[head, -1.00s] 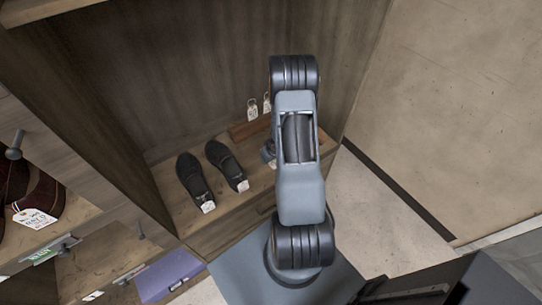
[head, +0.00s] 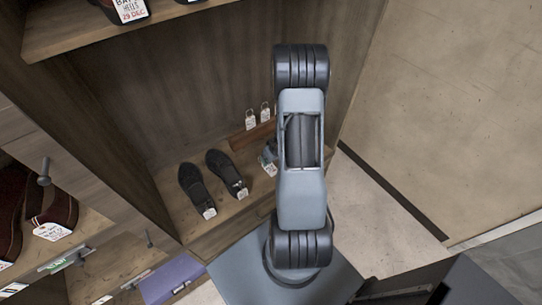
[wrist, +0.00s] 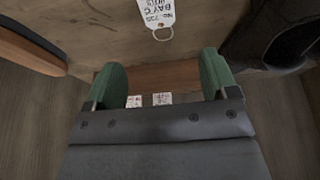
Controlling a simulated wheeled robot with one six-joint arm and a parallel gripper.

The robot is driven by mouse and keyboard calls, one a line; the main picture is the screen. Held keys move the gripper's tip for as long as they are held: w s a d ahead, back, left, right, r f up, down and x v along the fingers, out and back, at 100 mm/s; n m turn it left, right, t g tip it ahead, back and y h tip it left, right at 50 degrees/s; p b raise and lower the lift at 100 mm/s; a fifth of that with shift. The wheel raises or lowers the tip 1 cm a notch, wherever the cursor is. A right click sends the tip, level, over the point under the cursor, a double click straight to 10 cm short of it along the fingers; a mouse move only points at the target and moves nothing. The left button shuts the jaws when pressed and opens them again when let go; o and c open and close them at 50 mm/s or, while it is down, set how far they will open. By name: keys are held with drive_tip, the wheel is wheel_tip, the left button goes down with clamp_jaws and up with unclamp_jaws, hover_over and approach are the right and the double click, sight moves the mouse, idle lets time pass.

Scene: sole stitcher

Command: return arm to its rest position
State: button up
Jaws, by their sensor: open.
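My gripper (wrist: 158,82) shows in the wrist view with its two green fingers apart and nothing between them. In the head view my arm stands upright in front of the cabinet, and the gripper itself is hidden behind it. A pair of dark shoes, the left one (head: 197,190) and the right one (head: 227,173), lies on the cabinet shelf (head: 215,221) to the left of my arm, with white tags on their toes. In the wrist view a tag (wrist: 156,14) with a metal ring lies on a wooden surface beyond the fingertips.
An upper shelf (head: 75,40) holds tagged items at the top left. Brown shoes (head: 57,207) stand on a left shelf. A purple box (head: 172,277) is at the lower left. A wooden block (head: 252,138) with hanging tags is behind my arm. Pale floor (head: 385,205) is open at right.

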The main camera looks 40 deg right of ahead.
drive_tip(key=shift+p+v, duration=0.3)
drive_tip(key=shift+v, duration=1.4)
drive_tip(key=s+d+r+m+g+h, duration=0.1)
drive_tip(key=s+d+r+g+h, duration=0.1)
drive_tip(key=s+r+g+h, duration=0.4)
drive_tip(key=s+a+r+n+t+y+b, duration=0.1)
drive_tip(key=a+r+t+y+b, duration=0.3)
drive_tip(key=a+r, duration=1.5)
drive_tip(key=shift+s+a+r+t+y, duration=0.2)
drive_tip(key=shift+s+a+t+y, duration=0.25)
drive_tip(key=shift+a+t+y, duration=0.9)
drive_tip(key=shift+a+h, duration=0.25)
drive_tip(key=shift+a, duration=0.1)
